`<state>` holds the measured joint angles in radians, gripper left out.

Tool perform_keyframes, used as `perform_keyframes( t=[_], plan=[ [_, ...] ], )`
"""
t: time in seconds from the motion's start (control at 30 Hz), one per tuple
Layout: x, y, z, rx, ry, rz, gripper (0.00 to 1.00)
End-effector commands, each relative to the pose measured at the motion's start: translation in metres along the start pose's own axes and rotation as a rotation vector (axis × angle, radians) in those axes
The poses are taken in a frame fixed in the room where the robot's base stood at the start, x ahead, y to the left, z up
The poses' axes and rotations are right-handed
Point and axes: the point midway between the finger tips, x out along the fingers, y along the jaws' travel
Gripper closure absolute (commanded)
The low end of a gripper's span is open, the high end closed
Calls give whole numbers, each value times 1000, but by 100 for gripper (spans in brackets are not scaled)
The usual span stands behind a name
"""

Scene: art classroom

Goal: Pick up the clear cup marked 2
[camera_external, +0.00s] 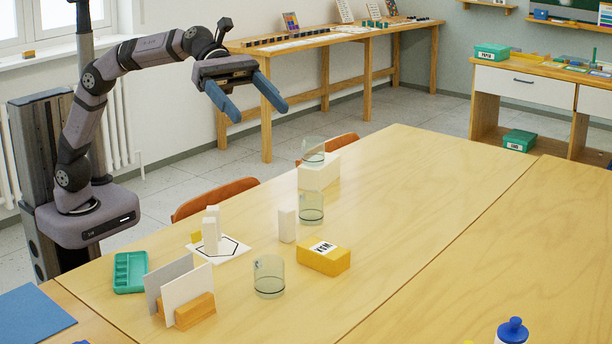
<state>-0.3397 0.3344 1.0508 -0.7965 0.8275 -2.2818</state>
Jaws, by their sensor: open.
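Three clear cups are in view. One cup (269,277) stands on the table at the front, right of the card holder. A second cup (311,208) stands on the table farther back, beside a small white block. A third cup (313,151) is at the white box farthest back and appears to be on top of it. Faint marks show on the cups, but I cannot read which is marked 2. My gripper (258,113) is open and empty, high above the floor beyond the table's far left edge, away from all the cups.
A yellow box (323,258) lies right of the front cup. White cards in a wooden holder (194,311), a green tray (130,271), white blocks on a marked card (220,250) and a small white block (287,225) stand nearby. The table's right side (470,230) is mostly clear.

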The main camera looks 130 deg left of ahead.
Motion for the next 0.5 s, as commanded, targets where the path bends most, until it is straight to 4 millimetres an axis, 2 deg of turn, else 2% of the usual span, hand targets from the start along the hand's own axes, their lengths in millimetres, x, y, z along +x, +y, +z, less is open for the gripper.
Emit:
perform_keyframes(
  t=[0.27, 0.4, 0.5],
  plan=[
    [14, 0, -36, -2, 4, 1, 29],
    [26, 0, -68, -3, 8, 1, 29],
    [42, 0, -106, -9, 11, 0, 29]
  ],
)
